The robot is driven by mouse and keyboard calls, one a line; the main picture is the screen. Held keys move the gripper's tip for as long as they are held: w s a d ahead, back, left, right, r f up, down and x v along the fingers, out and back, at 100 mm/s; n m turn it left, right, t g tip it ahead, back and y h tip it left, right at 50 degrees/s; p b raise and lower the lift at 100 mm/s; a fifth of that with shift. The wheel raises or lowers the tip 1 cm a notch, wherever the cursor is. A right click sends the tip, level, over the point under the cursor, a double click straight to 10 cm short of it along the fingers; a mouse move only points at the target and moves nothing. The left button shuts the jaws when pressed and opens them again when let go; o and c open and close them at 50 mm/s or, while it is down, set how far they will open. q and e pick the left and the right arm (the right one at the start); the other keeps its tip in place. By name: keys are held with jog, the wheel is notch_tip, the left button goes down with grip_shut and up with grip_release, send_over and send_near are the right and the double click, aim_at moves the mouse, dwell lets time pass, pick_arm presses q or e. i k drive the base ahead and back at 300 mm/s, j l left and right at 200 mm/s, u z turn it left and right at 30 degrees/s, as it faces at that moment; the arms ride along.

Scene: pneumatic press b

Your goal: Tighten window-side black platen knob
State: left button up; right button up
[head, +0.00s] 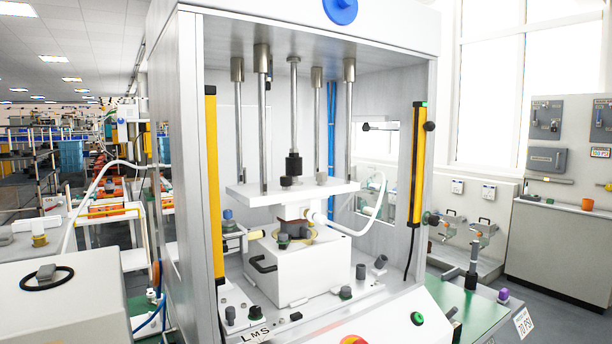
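The white platen (292,192) hangs level inside the press on several vertical steel rods. I cannot tell how tight either knob is. Neither of my grippers is in view.
Yellow light-curtain bars (214,185) and (417,165) flank the press opening. A white block (293,262) with a black handle sits below the platen. Several black knobs stand on the press bed. A white hose (378,205) curves right of the platen. A green-topped table (480,318) is at right.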

aim_at(286, 181)
jog(key=i+l+u, duration=0.1)
jog(key=l, duration=0.35)
jog(key=i+l, duration=0.25)
jog(key=l, duration=0.25)
jog(key=i+l+u, duration=0.15)
jog(key=l, duration=0.3)
jog(key=i+l, duration=0.1)
jog(key=l, duration=0.4)
jog(key=i+l+u, duration=0.15)
jog(key=l, duration=0.35)
jog(key=i+l, duration=0.1)
jog(key=l, duration=0.4)
jog(key=u, duration=0.05)
